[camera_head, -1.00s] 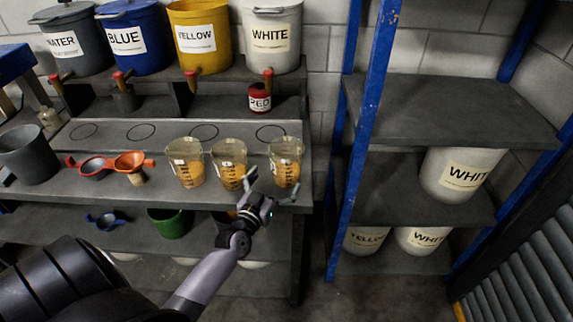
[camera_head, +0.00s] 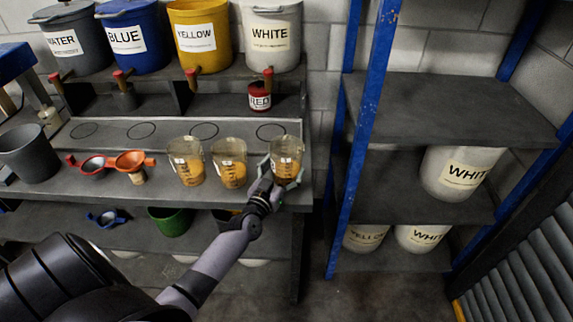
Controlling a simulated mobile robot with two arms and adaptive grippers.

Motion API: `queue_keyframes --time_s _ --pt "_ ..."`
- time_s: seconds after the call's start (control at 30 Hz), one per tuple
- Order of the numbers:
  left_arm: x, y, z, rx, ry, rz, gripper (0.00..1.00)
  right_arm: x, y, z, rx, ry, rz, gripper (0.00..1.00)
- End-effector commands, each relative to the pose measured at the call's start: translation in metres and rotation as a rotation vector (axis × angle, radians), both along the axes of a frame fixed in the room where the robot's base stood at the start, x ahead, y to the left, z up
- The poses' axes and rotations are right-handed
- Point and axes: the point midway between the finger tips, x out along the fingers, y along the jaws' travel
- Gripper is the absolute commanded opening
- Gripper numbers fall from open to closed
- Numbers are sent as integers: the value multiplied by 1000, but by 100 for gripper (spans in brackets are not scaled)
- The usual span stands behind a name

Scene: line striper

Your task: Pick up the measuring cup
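Three clear measuring cups with amber contents and dark markings stand in a row on the bench: the left cup (camera_head: 186,162), the middle cup (camera_head: 229,164) and the right cup (camera_head: 286,157). My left gripper (camera_head: 279,178) is at the right cup, with its fingers spread on either side of the lower part. One finger shows at the cup's right side and one at its left. I cannot tell whether the fingers touch the cup. The cup looks upright on the bench. My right gripper is not in view.
Orange funnels (camera_head: 130,161) and a dark grey bucket (camera_head: 28,153) are on the bench's left. Labelled buckets, such as the yellow one (camera_head: 200,38), stand above. A blue-framed shelf (camera_head: 362,130) stands to the right. A green container (camera_head: 170,220) is below.

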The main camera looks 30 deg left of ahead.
Motion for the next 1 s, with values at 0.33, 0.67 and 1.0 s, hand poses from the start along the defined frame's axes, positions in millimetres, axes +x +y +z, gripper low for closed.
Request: queue_keyframes --time_s 0.33,0.67,1.0 --pt "0 0 0 0 0 0 53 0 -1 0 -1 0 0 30" --pt "0 0 0 0 -1 0 32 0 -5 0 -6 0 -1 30" --pt "1 0 7 0 -6 1 32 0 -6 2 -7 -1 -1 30"
